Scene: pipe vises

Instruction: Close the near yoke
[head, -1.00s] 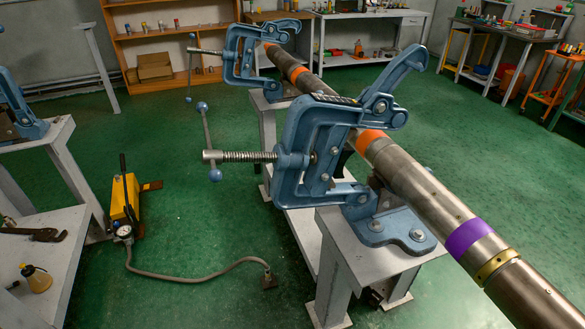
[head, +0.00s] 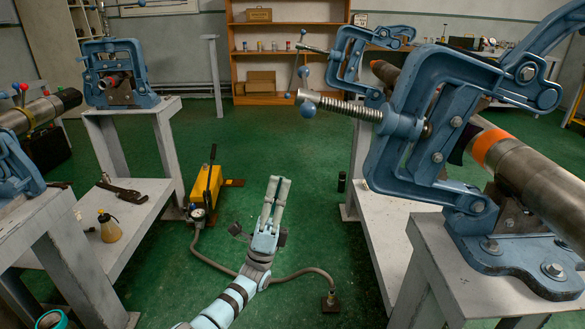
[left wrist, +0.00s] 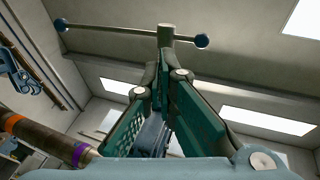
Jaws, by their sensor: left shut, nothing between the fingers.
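The near yoke (head: 440,125) is a blue frame on the near vise at the right of the head view. It is tipped over to the left of the pipe, and its threaded screw (head: 345,106) points left, nearly level. The near vise's base (head: 510,258) is bolted to a white stand. The pipe (head: 535,180), with an orange band, runs behind the yoke. My left gripper (head: 279,182) is shut and empty, fingers upward, left of and lower than the screw. In the left wrist view its fingers (left wrist: 165,95) point toward a ball-ended handle bar (left wrist: 120,31).
A second vise (head: 348,55) stands farther along the pipe. Another blue vise (head: 115,75) is on a white stand at the left. A yellow pump (head: 207,188) with a hose lies on the green floor.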

